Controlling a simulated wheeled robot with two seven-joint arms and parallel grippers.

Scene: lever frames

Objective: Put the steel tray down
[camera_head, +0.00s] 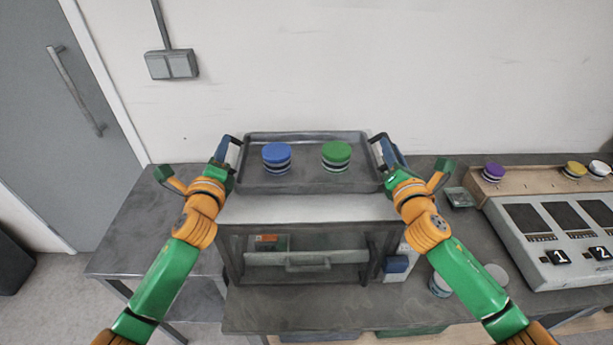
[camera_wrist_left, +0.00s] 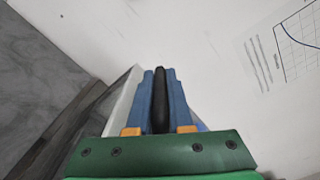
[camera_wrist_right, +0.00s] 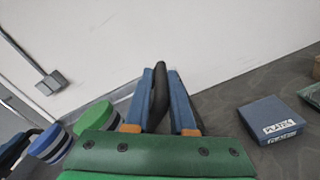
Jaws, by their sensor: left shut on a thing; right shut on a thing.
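The steel tray (camera_head: 308,182) is grey and rectangular, with a black handle at each end. It looks level, at the back of a pale-topped cabinet (camera_head: 300,208); I cannot tell whether it touches the top. A blue-lidded round tin (camera_head: 276,157) and a green-lidded round tin (camera_head: 336,155) stand upright on it. My left gripper (camera_head: 230,149) is shut on the left handle, whose black bar shows between the blue fingers in the left wrist view (camera_wrist_left: 160,95). My right gripper (camera_head: 384,150) is shut on the right handle, also seen in the right wrist view (camera_wrist_right: 162,95).
A grey console (camera_head: 560,235) with dark panels stands at the right, with a purple-lidded tin (camera_head: 493,171) and others on its wooden ledge. A blue labelled box (camera_wrist_right: 270,118) lies on the bench right of the tray. The grey tabletop (camera_head: 140,235) at left is clear.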

